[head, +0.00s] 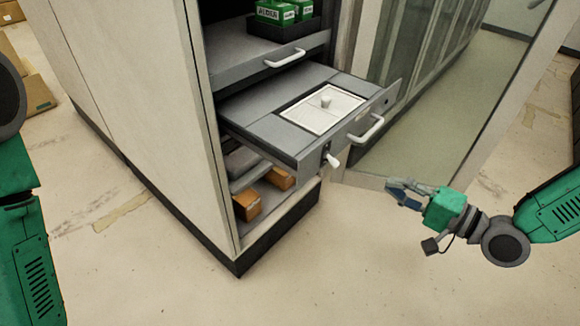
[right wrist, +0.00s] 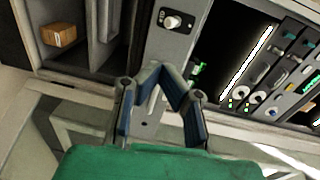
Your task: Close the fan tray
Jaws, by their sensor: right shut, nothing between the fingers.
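The fan tray (head: 268,130) is a grey drawer pulled well out of the tall cabinet. It carries a white panel (head: 322,108) with a small knob on top. Its front has a white bar handle (head: 366,131) and a white latch lever (head: 332,161) at the near corner. My right gripper (head: 402,194) is shut and empty, in front of and below the tray's front, apart from it. Its blue-lined fingers also show in the right wrist view (right wrist: 163,70). My left arm shows at the left edge, but its gripper is out of view.
Above is another open drawer (head: 262,66) with green boxes (head: 284,10). Below, orange boxes (head: 247,204) sit on cabinet shelves. A framed glass door (head: 462,100) stands open at the right, behind my right gripper. The floor (head: 330,260) in front is clear.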

